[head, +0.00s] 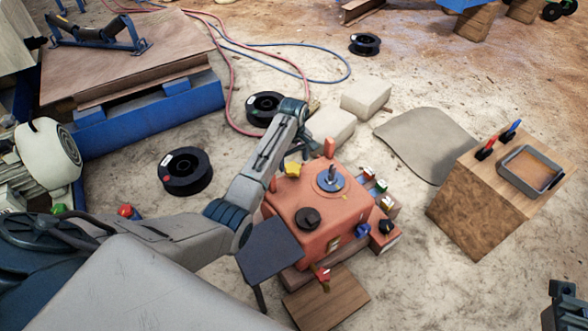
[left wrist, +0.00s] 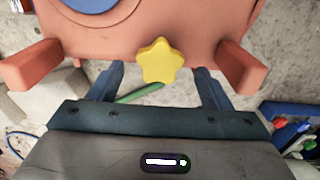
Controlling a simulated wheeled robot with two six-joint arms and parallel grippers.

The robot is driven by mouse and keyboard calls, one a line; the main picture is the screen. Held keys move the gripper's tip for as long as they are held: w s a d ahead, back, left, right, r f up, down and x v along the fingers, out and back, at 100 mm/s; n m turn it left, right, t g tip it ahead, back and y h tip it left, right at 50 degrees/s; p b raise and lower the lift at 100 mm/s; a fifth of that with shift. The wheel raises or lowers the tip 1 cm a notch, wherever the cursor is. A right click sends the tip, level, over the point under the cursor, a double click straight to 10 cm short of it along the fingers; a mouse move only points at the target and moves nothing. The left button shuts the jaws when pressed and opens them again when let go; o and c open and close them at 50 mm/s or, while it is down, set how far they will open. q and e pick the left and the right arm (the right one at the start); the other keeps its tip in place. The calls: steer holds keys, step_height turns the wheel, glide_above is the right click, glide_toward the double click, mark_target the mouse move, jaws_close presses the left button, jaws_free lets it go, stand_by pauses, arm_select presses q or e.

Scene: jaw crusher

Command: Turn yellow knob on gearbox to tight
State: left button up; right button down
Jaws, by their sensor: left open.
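The orange-red gearbox (head: 285,208) stands on the ground in the middle of the head view. Its yellow star-shaped knob (head: 293,170) is on the side facing my left gripper (head: 304,148). My left gripper (left wrist: 158,84) is open and empty, one finger on each side, apart from the knob. Whether the knob is tight cannot be seen. A dark part at the lower right edge seems to be my right gripper (head: 566,305); its jaws are unclear.
Orange posts (left wrist: 35,65) stick out on both sides of the knob. Pale blocks (head: 366,97) lie behind the gearbox. Black spools (head: 186,171) and hoses lie to the left. A wooden box (head: 470,205) with a tray stands at the right.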

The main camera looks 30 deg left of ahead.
mark_target(294, 169)
arm_select(q)
steer(key=shift+f+b, duration=0.45)
steer(key=shift+f, duration=1.4)
